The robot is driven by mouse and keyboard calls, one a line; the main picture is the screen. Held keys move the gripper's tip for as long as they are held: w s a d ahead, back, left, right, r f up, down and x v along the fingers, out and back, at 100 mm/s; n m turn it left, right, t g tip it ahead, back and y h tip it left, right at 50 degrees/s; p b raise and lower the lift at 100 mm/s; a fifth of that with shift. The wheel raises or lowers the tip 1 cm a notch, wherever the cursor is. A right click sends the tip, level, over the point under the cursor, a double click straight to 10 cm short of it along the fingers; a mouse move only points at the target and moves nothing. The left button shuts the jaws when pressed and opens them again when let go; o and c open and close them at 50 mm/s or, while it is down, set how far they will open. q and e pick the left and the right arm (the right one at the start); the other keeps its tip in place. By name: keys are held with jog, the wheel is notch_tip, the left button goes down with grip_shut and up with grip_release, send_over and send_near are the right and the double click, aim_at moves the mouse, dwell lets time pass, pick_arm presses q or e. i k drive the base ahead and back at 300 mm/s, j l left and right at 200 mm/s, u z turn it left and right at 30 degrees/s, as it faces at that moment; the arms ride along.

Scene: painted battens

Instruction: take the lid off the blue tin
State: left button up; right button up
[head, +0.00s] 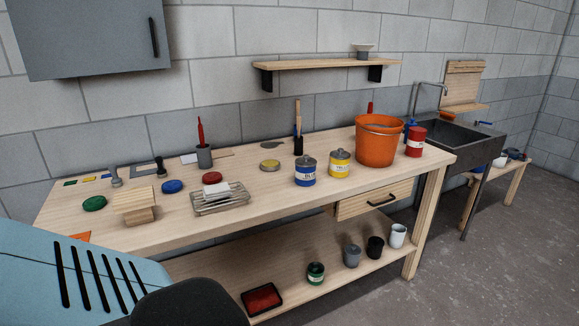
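The blue tin (306,176) stands upright on the workbench, right of the bench's middle. It has a pale label band and a greyish-blue top with a small knob, which looks like a lid sitting on it. Neither of my grippers is in view.
A yellow tin (340,168) stands close right of the blue tin, then an orange bucket (377,146) and a red tin (415,147). A yellow disc (270,165) and a wire rack (220,203) are left of it. The bench (262,222) is bare in front.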

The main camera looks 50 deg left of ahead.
aim_at(305, 161)
jog(key=u, duration=1.3)
